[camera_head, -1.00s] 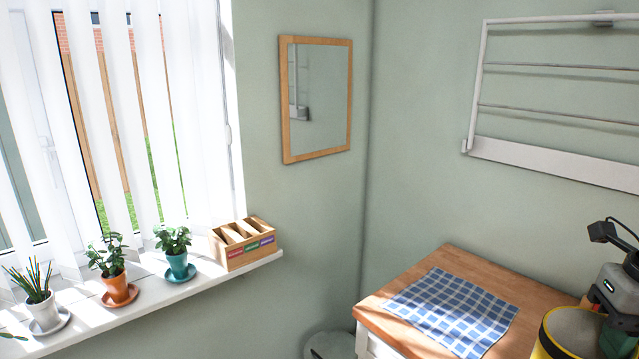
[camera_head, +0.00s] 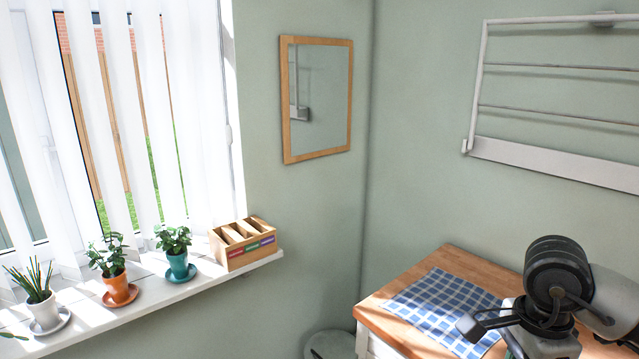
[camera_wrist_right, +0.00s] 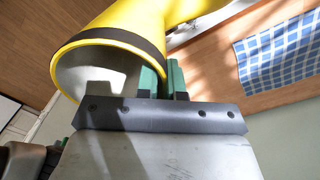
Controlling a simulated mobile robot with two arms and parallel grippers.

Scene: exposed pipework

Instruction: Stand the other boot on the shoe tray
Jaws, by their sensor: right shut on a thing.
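A yellow boot (camera_wrist_right: 115,30) with a dark band around its open top fills the upper left of the right wrist view. Its pale inside faces the camera. My right gripper (camera_wrist_right: 163,80) is shut on the boot at its rim, with green fingers at the edge of the opening. The boot's sole end is out of the frame. In the head view, my right arm is at the lower right, and the boot does not show there. My left gripper is not in view. No shoe tray and no second boot can be made out.
A wooden-topped unit (camera_head: 464,262) with a blue checked cloth (camera_head: 440,308) stands in the corner. A windowsill (camera_head: 150,305) at left holds potted plants and a wooden box (camera_head: 243,243). A white wall rack (camera_head: 550,165) hangs at upper right.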

